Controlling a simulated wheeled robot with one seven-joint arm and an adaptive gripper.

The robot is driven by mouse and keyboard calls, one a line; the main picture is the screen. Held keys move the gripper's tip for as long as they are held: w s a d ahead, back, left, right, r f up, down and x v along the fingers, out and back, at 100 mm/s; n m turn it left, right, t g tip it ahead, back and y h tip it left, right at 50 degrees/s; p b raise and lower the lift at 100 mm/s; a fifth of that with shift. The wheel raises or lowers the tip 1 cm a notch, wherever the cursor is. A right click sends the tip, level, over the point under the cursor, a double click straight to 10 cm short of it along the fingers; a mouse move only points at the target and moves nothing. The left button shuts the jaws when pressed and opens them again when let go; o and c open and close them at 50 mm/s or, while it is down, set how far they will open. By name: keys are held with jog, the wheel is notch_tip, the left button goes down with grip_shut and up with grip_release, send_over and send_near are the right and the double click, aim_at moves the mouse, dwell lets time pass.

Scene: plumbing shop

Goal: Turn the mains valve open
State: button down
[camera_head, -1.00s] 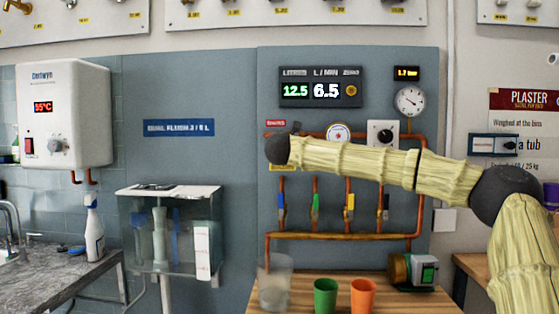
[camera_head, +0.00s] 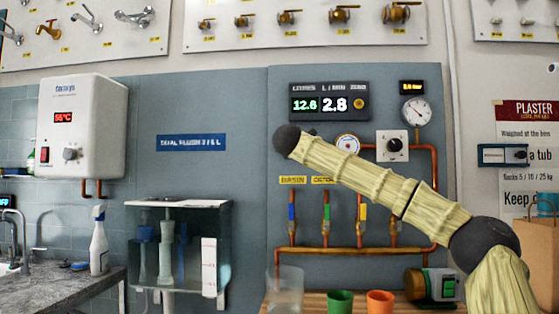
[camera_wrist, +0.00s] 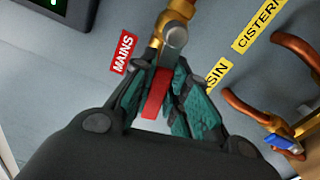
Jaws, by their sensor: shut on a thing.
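The mains valve shows in the wrist view as a brass body (camera_wrist: 158,48) with a round metal end and a red lever (camera_wrist: 156,93). A red MAINS label (camera_wrist: 123,53) is on the panel beside it. My gripper (camera_wrist: 166,88) has its teal fingers on both sides of the red lever, closed on it. In this picture the lever runs downward from the valve, roughly in line with the brass piece above it. In the head view my arm's dark end covers the valve and gripper.
The display (camera_head: 329,103) reads 12.6 litres and 2.8 L/min. Copper pipes (camera_head: 340,251) carry several coloured-lever valves, close to my arm. A pressure gauge (camera_head: 416,111) is upper right. A clear container (camera_head: 285,290), green cup (camera_head: 340,302) and orange cup (camera_head: 380,302) stand below.

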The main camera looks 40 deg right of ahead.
jog(key=shift+r+m+b, duration=0.1)
jog(key=shift+m+b, duration=0.3)
jog(key=shift+b, duration=0.1)
jog(key=c, duration=1.4)
grip_release()
jog(key=shift+d, duration=0.15)
jog(key=v, duration=1.2)
